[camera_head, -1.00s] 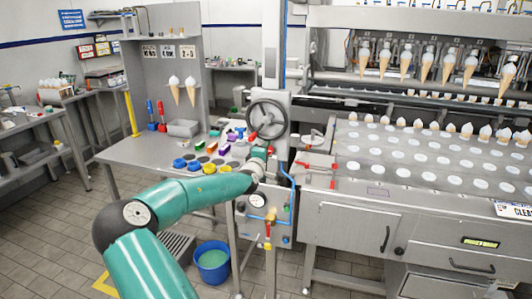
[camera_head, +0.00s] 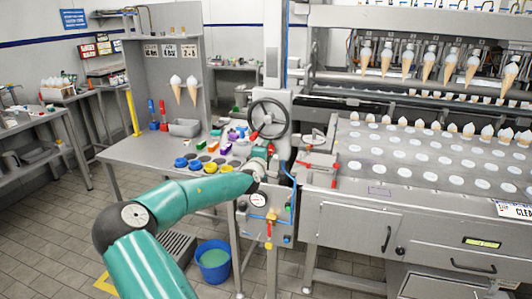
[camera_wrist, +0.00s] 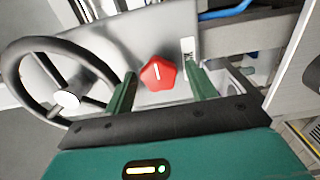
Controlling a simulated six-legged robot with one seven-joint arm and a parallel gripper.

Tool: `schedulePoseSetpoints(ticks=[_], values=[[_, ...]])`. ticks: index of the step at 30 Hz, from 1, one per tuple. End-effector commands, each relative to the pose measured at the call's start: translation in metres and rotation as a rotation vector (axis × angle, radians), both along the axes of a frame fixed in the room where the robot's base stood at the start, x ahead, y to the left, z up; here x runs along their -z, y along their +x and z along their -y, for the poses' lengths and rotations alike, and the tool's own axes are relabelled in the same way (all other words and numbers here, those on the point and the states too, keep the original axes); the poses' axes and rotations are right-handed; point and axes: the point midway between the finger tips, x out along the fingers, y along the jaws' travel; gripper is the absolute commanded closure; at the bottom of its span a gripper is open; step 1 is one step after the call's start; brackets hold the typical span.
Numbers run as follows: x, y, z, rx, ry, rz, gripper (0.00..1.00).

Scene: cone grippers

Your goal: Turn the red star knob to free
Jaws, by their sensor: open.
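The red star knob (camera_wrist: 158,73) shows in the wrist view on a grey metal panel, with a white line across its face. A small white label (camera_wrist: 188,58) is just to its right; its writing is too small to read. My gripper (camera_wrist: 160,82) is open, with one green finger to the left of the knob and one to the right. The fingers appear apart from the knob; how far the knob lies beyond the fingertips I cannot tell. In the head view the knob is not clearly visible, and my gripper is largely hidden behind my arm near the handwheel.
A black handwheel (camera_wrist: 66,98) stands close left of my gripper and also shows in the head view (camera_head: 268,118). A blue hose (camera_wrist: 224,10) runs at upper right. A bench (camera_head: 140,170) with coloured caps lies left; the cone machine (camera_head: 420,160) stands right.

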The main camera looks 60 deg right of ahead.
Motion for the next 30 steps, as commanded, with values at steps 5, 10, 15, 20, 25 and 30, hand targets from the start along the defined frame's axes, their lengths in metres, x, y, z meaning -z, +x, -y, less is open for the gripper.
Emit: schedulePoseSetpoints(ticks=[5, 10, 15, 20, 25, 30], values=[[-0.0027, 0.0001, 0.0006, -0.001, -0.004, 0.004, 0.41], [-0.0038, -0.0002, 0.0009, -0.001, 0.005, 0.065, 0.41], [-0.0049, -0.0028, 0.0018, 0.002, 0.034, 0.258, 0.41], [-0.0046, -0.0036, 0.002, 0.004, 0.074, 0.512, 0.41], [-0.0039, -0.0026, 0.0015, 0.002, 0.118, 0.79, 0.41], [-0.0031, -0.0024, 0.0014, 0.003, 0.163, 1.066, 0.41]])
